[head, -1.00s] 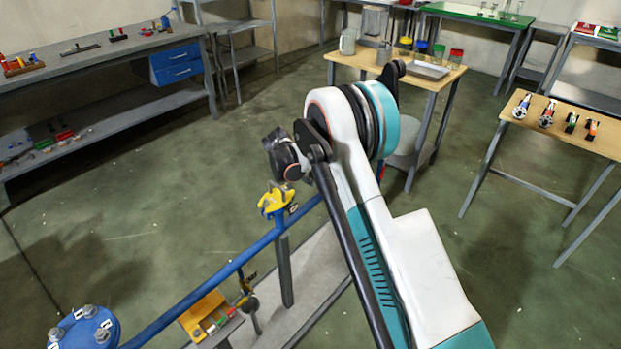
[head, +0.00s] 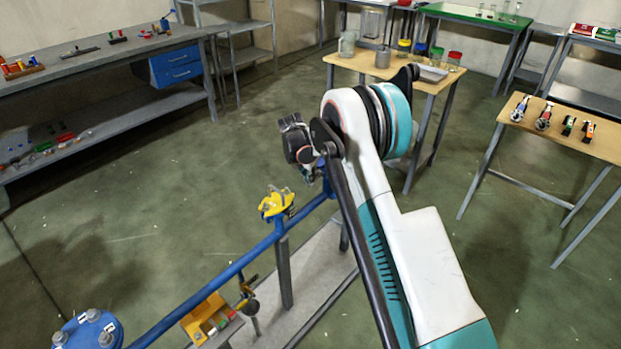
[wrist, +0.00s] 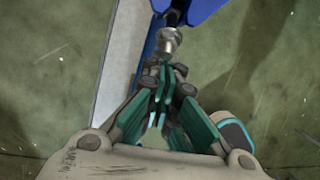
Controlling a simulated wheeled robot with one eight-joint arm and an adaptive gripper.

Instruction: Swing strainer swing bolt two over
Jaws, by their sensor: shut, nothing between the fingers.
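In the wrist view, a metal bolt with a round silver nut (wrist: 168,40) sticks out from a blue part (wrist: 205,8) at the top edge; I take it for a strainer swing bolt but cannot tell which one. My gripper (wrist: 167,72) is shut and empty, its fingertips just below the nut. I cannot tell whether they touch it. In the head view, my wrist hangs over the far end of the blue pipe (head: 225,272), and the fingers and bolt are mostly hidden by my arm.
A yellow fitting (head: 275,203) sits on the pipe left of my wrist. Wooden tables (head: 440,83) stand behind and right. Open floor lies left.

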